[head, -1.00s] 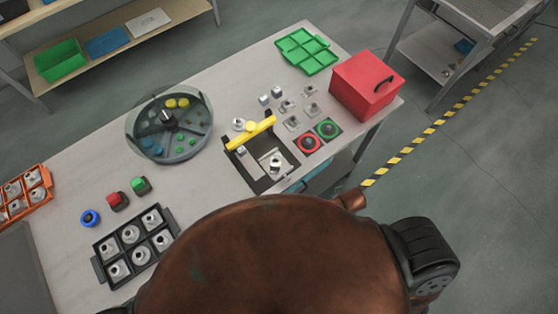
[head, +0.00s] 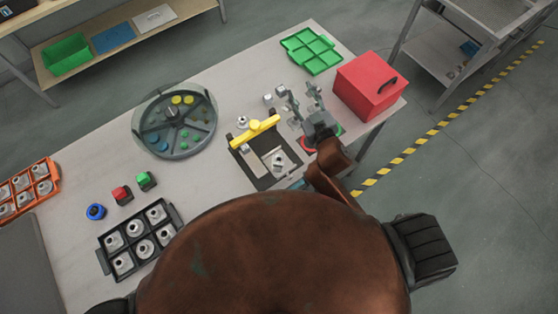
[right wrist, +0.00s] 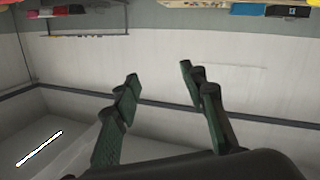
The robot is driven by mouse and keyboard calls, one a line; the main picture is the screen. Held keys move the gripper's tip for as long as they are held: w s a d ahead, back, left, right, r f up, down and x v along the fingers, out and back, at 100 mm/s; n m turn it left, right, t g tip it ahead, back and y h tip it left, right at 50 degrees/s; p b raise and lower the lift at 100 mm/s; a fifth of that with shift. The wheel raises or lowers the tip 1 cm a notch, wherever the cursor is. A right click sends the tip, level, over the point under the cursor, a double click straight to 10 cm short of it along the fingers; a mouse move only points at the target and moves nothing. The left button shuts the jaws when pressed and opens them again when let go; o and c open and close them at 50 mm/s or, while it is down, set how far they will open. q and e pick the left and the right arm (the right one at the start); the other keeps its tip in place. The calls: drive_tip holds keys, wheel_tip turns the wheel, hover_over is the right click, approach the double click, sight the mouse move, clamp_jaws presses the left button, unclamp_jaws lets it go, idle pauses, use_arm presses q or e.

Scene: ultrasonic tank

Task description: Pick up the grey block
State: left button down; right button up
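Several small grey metal pieces lie at the right of the table. One grey block (head: 268,98) shows clearly in the head view, just left of my right gripper. Which piece the task means, I cannot tell. My right gripper (head: 298,91) is over this cluster with its fingers spread and pointing to the far side; it hides most of the other pieces. In the right wrist view the gripper (right wrist: 159,82) is open and empty, with only wall and floor behind it. My left gripper is not in view.
A red box (head: 369,87) stands right of the gripper, and a green tray (head: 311,52) lies behind. A yellow bar (head: 254,132) crosses a black fixture (head: 262,181). Bare tabletop (head: 225,90) lies between.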

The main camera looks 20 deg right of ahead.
drive_tip(key=a+r+n+t+y, duration=0.2)
drive_tip(key=a+r+n+y, duration=0.7)
drive_tip(key=a+r, duration=0.6)
drive_tip(key=s+a+f+n+g+y, duration=0.1)
drive_tip(key=s+a+n+g+y, duration=0.4)
drive_tip(key=s+a+n+g, duration=0.3)
drive_tip(key=s+a+f+n+g+y, duration=0.1)
drive_tip(key=s+a+n+g+y, duration=0.55)
drive_tip(key=a, duration=0.45)
drive_tip(key=n+g+h, duration=0.4)
drive_tip(key=g+h, duration=0.1)
drive_tip(key=h, duration=1.6)
hover_over(279, 159)
drive_tip(key=shift+t, duration=0.25)
drive_tip(key=f, duration=2.8)
drive_tip(key=shift+s+a+f+p, duration=0.15)
drive_tip(key=shift+s+p, duration=0.05)
drive_tip(key=shift+p, duration=0.1)
drive_tip(key=f, duration=0.1)
drive_tip(key=f+p, duration=0.1)
drive_tip(key=f, duration=0.3)
drive_tip(key=shift+s+p, duration=0.25)
drive_tip(key=shift+p, duration=0.1)
drive_tip(key=shift+f, duration=0.55)
clamp_jaws()
